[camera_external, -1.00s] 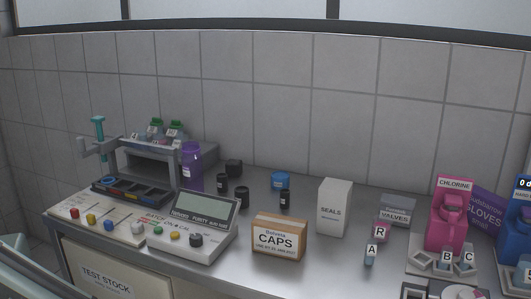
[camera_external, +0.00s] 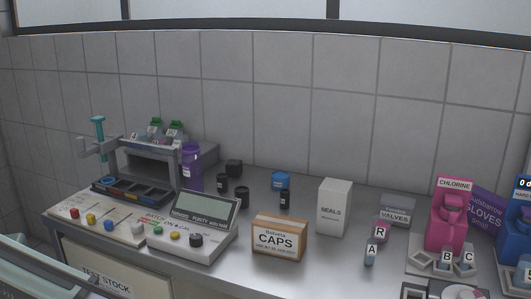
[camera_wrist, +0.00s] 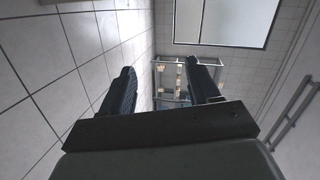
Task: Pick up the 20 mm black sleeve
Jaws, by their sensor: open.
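Several small black cylinders stand upright on the grey bench in the external view. One black cylinder (camera_external: 222,184) is beside the purple bottle, a wider one (camera_external: 241,197) is just right of it, and a narrower one (camera_external: 285,199) stands in front of the blue round container. Their label text is too small to read, so I cannot tell which is the 20 mm sleeve. My gripper (camera_wrist: 160,75) is open and empty in the wrist view, pointing at walls and a distant shelf frame. Its fingers are out of the external view.
A dark block (camera_external: 234,168) sits behind the cylinders. The purple bottle (camera_external: 192,168), blue container (camera_external: 280,181), purity meter (camera_external: 195,225), CAPS box (camera_external: 279,238) and SEALS box (camera_external: 334,207) surround them. A grey rack (camera_external: 150,165) stands left. Bare bench lies between cylinders and CAPS box.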

